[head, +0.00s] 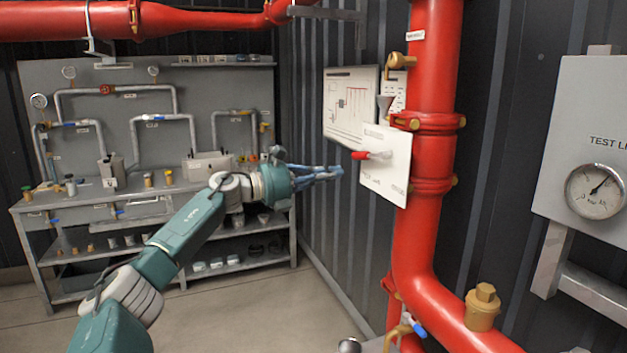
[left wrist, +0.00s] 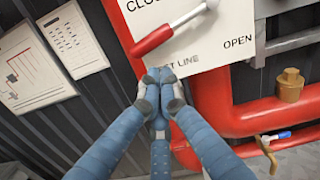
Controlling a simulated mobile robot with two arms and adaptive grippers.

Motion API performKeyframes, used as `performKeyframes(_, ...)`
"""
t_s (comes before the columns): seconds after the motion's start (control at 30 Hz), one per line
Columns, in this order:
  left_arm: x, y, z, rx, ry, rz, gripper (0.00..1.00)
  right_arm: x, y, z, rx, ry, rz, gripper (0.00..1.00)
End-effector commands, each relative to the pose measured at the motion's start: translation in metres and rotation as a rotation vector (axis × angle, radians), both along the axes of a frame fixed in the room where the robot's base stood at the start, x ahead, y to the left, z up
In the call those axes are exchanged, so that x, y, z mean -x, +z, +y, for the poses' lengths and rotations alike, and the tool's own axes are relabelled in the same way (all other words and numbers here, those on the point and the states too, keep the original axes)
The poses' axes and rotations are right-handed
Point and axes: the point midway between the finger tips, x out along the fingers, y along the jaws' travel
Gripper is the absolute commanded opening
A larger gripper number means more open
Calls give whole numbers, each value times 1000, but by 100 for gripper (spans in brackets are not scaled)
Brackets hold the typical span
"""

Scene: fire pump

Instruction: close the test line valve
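The test line valve's lever has a red grip (head: 360,155) and a light metal arm and is mounted on a white plate (head: 397,180) beside the red vertical pipe. In the left wrist view the red grip (left wrist: 154,37) points down and left from the pivot near the top edge. The plate (left wrist: 222,58) there reads CLOSED at upper left and OPEN at right. My left gripper (head: 337,171) is just left of and below the grip. In the wrist view its blue fingertips (left wrist: 160,80) meet, empty and apart from the grip. My right gripper is not in view.
The red pipe (head: 435,70) runs down and bends right below the plate. A gauge box (head: 590,150) stands at right. A small blue-handled valve (head: 413,326) is low on the pipe. A workbench (head: 150,205) with parts fills the left. Posters (head: 350,105) hang on the wall.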

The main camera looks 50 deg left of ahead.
Motion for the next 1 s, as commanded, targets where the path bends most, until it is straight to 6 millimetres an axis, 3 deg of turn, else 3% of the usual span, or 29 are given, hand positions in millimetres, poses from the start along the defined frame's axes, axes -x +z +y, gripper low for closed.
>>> performKeyframes(0.5, 48, -6, 21, -1, 0, 4, 0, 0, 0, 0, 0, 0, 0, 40)
performKeyframes(1.0, 60, -3, 25, -1, -3, -1, 0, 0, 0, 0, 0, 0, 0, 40)
